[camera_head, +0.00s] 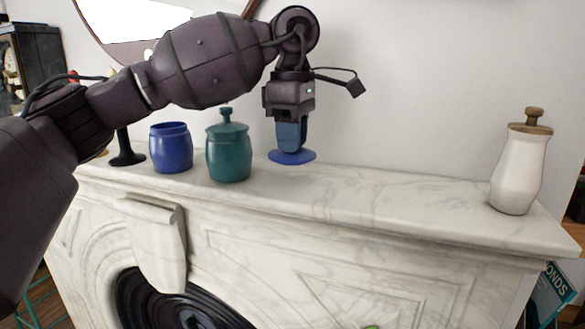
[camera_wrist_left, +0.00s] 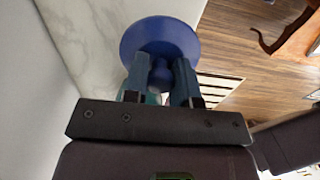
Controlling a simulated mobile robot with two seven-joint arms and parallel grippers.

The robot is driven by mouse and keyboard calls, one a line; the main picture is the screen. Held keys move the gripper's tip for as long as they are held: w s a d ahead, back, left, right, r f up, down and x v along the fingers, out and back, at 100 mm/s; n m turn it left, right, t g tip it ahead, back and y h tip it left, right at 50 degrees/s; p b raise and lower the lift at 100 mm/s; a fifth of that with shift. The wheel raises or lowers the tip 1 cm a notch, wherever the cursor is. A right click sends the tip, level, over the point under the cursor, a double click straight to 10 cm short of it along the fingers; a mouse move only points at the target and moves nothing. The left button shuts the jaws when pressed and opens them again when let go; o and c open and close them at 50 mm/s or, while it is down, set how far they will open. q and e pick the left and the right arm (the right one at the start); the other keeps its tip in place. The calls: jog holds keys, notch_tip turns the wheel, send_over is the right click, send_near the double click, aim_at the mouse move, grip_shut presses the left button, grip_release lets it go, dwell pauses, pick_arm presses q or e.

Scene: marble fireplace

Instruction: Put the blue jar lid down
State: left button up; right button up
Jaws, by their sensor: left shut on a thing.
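The blue jar lid (camera_head: 292,157) is a flat round disc with a knob, held level at or just above the marble mantel (camera_head: 390,195). I cannot tell whether it touches the marble. My left gripper (camera_head: 291,138) points down and is shut on the lid's knob. In the left wrist view the lid (camera_wrist_left: 160,42) shows between the two fingers (camera_wrist_left: 160,85), with its knob between them. The open blue jar (camera_head: 171,148) stands on the mantel to the left, without a lid. My right gripper is not in view.
A teal jar (camera_head: 228,150) with its lid on stands between the blue jar and my gripper. A white jar (camera_head: 519,168) with a brown lid stands at the right end. The mantel between my gripper and the white jar is clear. A black stand (camera_head: 125,150) is at the left.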

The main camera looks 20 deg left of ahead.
pick_arm(q)
jog(key=shift+f, duration=0.8)
notch_tip(320, 180, down, 4)
jog(key=shift+r, duration=0.1)
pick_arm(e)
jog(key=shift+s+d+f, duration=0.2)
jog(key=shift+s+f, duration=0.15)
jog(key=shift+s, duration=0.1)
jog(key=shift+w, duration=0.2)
pick_arm(q)
jog(key=o, duration=0.9)
jog(key=shift+o, duration=0.2)
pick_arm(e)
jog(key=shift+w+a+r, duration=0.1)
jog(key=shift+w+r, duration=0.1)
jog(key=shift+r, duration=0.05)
